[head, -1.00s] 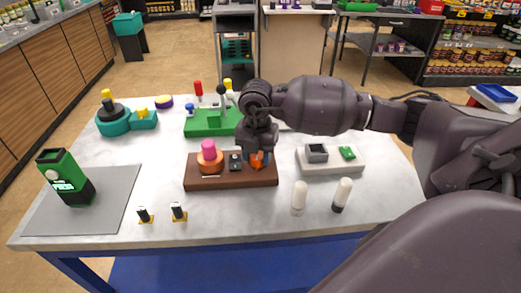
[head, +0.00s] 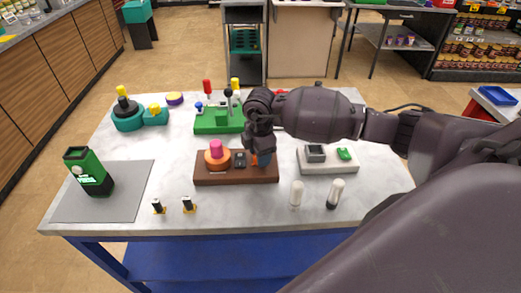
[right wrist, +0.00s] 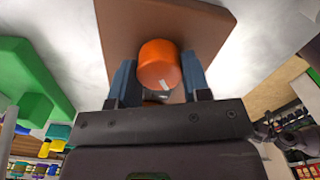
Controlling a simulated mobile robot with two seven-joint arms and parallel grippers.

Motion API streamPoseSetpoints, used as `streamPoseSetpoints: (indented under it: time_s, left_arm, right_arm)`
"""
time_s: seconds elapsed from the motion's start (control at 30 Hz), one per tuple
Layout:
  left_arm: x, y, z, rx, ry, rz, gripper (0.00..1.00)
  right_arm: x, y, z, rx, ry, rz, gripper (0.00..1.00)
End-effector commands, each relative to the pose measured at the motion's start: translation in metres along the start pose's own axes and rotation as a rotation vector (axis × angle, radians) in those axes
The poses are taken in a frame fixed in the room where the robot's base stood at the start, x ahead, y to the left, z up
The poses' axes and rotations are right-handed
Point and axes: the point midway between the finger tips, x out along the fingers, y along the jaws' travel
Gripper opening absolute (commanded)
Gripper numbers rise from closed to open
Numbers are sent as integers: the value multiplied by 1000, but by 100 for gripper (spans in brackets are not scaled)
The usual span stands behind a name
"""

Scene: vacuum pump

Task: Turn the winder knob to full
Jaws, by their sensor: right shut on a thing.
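The winder's brown base (head: 236,181) stands on the white table. An orange ring with a pink top (head: 217,148) and a small dark switch (head: 239,159) sit on it, to the left of my gripper. My right gripper (head: 263,160) reaches down onto the base's right end and hides the knob in the head view. In the right wrist view, an orange round knob (right wrist: 158,62) with a white mark sits between the two blue fingers of my right gripper (right wrist: 159,72), which is shut on it. My left gripper is not in view.
A green block with levers (head: 218,122) stands behind the base. A white block with a grey socket and green piece (head: 328,166) stands to its right. A green device (head: 90,172) stands on a grey mat at left.

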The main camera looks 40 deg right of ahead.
Motion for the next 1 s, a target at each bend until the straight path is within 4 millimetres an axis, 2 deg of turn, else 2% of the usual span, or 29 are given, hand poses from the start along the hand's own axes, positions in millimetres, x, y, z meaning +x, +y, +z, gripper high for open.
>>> streamPoseSetpoints:
  time_s: [0.27,0.7,0.73,0.77,0.8,1.0]
  left_arm:
    - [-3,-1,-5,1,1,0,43]
    - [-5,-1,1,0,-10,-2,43]
    - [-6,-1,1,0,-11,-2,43]
    - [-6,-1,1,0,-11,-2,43]
    - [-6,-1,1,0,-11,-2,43]
    - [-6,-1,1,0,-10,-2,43]
  right_arm:
    - [0,0,0,66,0,-1,20]
    - [0,0,0,74,0,-1,20]
    - [0,0,0,74,0,-1,47]
    - [0,0,0,73,0,-1,51]
    - [0,0,0,73,0,-1,54]
    - [0,0,0,73,0,0,54]
